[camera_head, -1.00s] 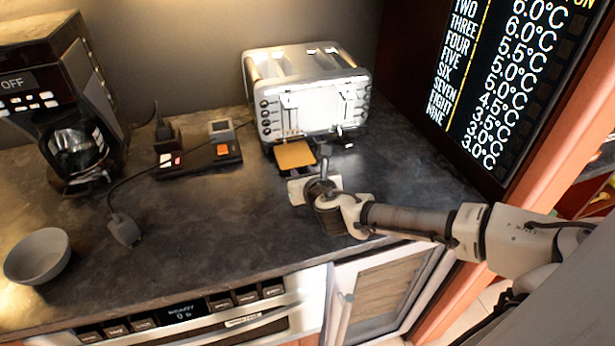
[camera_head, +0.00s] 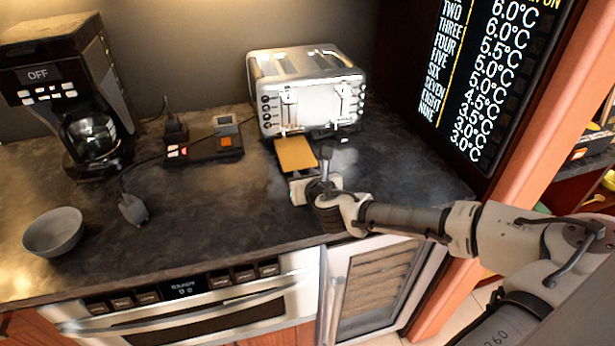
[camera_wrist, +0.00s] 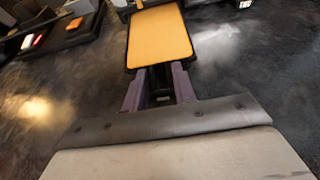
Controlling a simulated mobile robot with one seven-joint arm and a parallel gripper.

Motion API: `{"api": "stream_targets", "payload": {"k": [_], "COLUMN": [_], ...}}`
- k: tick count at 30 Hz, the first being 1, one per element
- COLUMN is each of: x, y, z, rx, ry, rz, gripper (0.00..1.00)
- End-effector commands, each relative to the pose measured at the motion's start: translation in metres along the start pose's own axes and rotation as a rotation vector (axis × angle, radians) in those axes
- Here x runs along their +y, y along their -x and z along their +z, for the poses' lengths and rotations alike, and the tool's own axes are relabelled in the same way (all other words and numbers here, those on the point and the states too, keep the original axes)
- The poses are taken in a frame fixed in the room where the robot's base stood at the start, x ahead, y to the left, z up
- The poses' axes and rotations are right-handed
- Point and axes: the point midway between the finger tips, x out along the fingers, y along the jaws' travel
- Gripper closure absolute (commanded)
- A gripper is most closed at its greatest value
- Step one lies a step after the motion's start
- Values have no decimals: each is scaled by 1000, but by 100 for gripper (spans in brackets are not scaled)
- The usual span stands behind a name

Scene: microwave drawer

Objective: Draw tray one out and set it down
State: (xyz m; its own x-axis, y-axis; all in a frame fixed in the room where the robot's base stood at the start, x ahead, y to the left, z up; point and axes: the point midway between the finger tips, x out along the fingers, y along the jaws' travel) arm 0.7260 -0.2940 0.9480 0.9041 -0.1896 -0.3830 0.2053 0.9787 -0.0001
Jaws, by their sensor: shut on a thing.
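The tray (camera_head: 296,155), flat and orange-tan with a dark rim, sticks out from under the left front of the silver toaster (camera_head: 306,95). Its far end meets the toaster's base, and I cannot tell how much is still inside. My gripper (camera_head: 303,182) is in front of the tray, low over the counter. In the wrist view the tray (camera_wrist: 159,36) lies straight ahead, and my gripper's fingers (camera_wrist: 159,84) are shut on the dark handle at its near end. The tray looks level. No number shows on it.
The dark counter (camera_head: 220,210) is bare left of the tray. A black device with an orange button (camera_head: 226,141), a loose plug (camera_head: 133,209), a grey bowl (camera_head: 54,231) and a coffee maker (camera_head: 85,95) stand further left. A temperature board (camera_head: 490,75) is at the right.

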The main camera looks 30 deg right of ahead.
Motion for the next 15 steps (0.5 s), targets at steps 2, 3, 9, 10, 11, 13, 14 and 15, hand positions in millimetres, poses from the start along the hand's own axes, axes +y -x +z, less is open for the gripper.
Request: {"api": "stream_targets", "payload": {"k": [2,3,9,10,11,13,14,15], "x": [0,0,0,0,0,0,0,0], "y": [0,0,0,0,0,0,0,0], "z": [1,1,0,0,0,0,0,0], "rx": [-1,-1,-1,0,0,0,0,0], "ry": [1,1,1,1,0,0,0,0], "rz": [-1,-1,-1,-1,0,0,0,0], "gripper": [98,98,57,53,49,48,48,48]}}
